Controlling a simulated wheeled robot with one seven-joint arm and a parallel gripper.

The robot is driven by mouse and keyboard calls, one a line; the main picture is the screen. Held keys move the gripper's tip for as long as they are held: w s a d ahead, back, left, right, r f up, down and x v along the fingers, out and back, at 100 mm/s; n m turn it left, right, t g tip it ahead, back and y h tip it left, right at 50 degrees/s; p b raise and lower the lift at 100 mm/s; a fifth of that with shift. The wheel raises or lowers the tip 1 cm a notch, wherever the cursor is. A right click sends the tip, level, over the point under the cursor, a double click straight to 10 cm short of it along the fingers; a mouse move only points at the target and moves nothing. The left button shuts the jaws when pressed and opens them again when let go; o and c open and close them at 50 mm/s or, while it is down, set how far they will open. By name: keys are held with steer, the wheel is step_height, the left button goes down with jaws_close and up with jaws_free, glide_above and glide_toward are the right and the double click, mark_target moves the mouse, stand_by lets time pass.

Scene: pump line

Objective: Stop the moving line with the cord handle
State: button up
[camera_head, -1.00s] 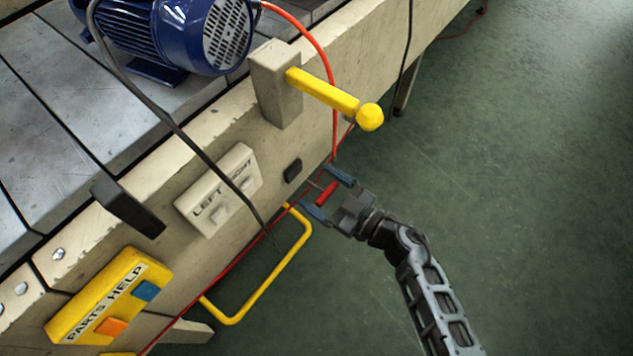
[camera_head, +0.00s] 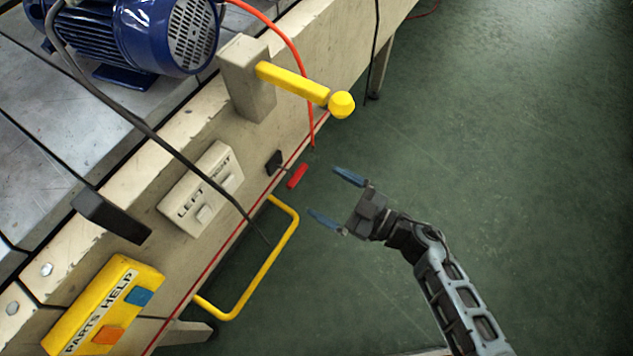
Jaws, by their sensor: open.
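The red cord handle (camera_head: 298,176) is a small bar beside a black block on the side of the line. A thin red cord (camera_head: 228,246) runs along the line's lower edge near it. My gripper (camera_head: 328,191) is open and empty, to the right of the handle and apart from it. Its two blue-grey fingers point left toward the line. The line (camera_head: 35,180) has grey metal plates on top, and a blue motor (camera_head: 152,35) sits on it at the upper left.
A yellow lever (camera_head: 300,84) with a ball end juts from the rail. A yellow loop bar (camera_head: 266,268) sticks out below the handle. A LEFT/RIGHT switch box (camera_head: 200,190) and a yellow PARTS HELP box (camera_head: 105,305) are on the side. Green floor at right is clear.

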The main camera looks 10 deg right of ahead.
steer(key=shift+s+d, duration=0.3)
steer(key=shift+d, duration=0.05)
stand_by(0.3)
steer(key=s+d+r+m+t+h, duration=0.2)
steer(key=s+d+r+t+h, duration=0.25)
steer(key=s+d, duration=0.55)
steer(key=s+d+r+m+t+h, duration=0.1)
steer(key=s+d+r+m+h, duration=0.45)
steer(key=s+r, duration=0.55)
steer(key=s+a+r+m+g+h, duration=0.1)
steer(key=s+r+m+g+h, duration=0.1)
steer(key=s+r+m+h, duration=0.45)
step_height(320, 180, up, 15)
steer(key=s+n+y+p, duration=0.1)
steer(key=s+y+p, duration=0.1)
steer(key=p, duration=1.2)
steer(key=shift+s+a, duration=0.25)
steer(key=shift+s, duration=0.2)
